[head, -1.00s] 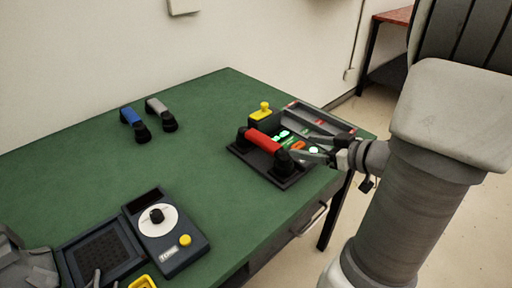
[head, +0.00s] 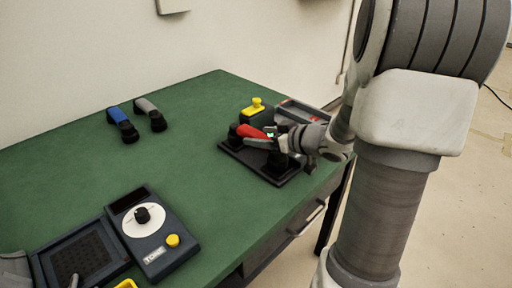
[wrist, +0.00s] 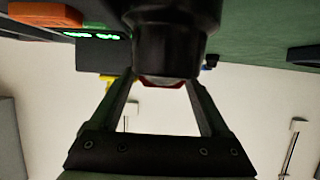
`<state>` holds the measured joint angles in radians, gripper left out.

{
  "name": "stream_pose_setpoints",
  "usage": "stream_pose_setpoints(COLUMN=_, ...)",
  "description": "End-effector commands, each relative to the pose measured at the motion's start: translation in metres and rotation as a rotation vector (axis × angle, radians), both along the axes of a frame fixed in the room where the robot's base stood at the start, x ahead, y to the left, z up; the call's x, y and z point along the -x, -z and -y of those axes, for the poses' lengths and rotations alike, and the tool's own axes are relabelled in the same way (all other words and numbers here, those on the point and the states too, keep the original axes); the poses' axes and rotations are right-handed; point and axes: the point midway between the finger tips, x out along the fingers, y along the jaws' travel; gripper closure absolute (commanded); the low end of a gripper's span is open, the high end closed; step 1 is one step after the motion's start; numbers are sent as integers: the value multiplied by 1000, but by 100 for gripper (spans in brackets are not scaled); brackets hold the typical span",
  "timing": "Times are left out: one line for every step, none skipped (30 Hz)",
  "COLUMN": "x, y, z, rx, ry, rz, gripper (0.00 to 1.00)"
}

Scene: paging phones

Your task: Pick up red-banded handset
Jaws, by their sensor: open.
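The red-banded handset (head: 252,133) lies across a black cradle base (head: 236,152) near the table's right edge in the head view. It has a red grip and black ends. My gripper (head: 270,142) is at its near right part, hiding some of the grip and the near end. In the wrist view, my open gripper (wrist: 160,80) has a finger on each side of the handset. A black end (wrist: 170,35) fills the top middle, with a sliver of red behind it between the fingers. I cannot tell whether the fingers touch it.
Blue (head: 122,122) and grey (head: 150,112) handsets lie at the back left. A dial unit (head: 152,235) is at the front. The green table's middle (head: 190,165) is clear.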

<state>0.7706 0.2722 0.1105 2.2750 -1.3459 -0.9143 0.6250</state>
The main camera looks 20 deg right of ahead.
Motion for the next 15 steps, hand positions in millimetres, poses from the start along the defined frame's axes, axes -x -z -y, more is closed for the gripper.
stream_pose_setpoints(x=-8, y=8, z=-3, rx=0, ry=-2, rz=1, gripper=20)
stream_pose_setpoints(x=-12, y=9, z=-5, rx=0, ry=-1, rz=0, gripper=20)
stream_pose_setpoints(x=-16, y=10, z=-6, rx=0, ry=-1, rz=0, gripper=20)
stream_pose_setpoints(x=-18, y=11, z=-7, rx=0, ry=-1, rz=0, gripper=20)
stream_pose_setpoints(x=-19, y=10, z=-7, rx=0, ry=0, rz=0, gripper=20)
stream_pose_setpoints(x=-20, y=10, z=-7, rx=0, ry=0, rz=0, gripper=20)
stream_pose_setpoints(x=-21, y=9, z=-7, rx=0, ry=1, rz=0, gripper=20)
stream_pose_setpoints(x=-20, y=9, z=-7, rx=0, ry=1, rz=0, gripper=20)
stream_pose_setpoints(x=-20, y=9, z=-7, rx=0, ry=1, rz=0, gripper=20)
stream_pose_setpoints(x=-20, y=9, z=-7, rx=0, ry=1, rz=0, gripper=20)
stream_pose_setpoints(x=-20, y=9, z=-7, rx=0, ry=1, rz=0, gripper=20)
stream_pose_setpoints(x=-20, y=9, z=-7, rx=0, ry=1, rz=0, gripper=25)
stream_pose_setpoints(x=-20, y=9, z=-7, rx=0, ry=1, rz=0, gripper=31)
stream_pose_setpoints(x=-20, y=9, z=-7, rx=0, ry=1, rz=0, gripper=36)
stream_pose_setpoints(x=-20, y=9, z=-7, rx=0, ry=1, rz=0, gripper=43)
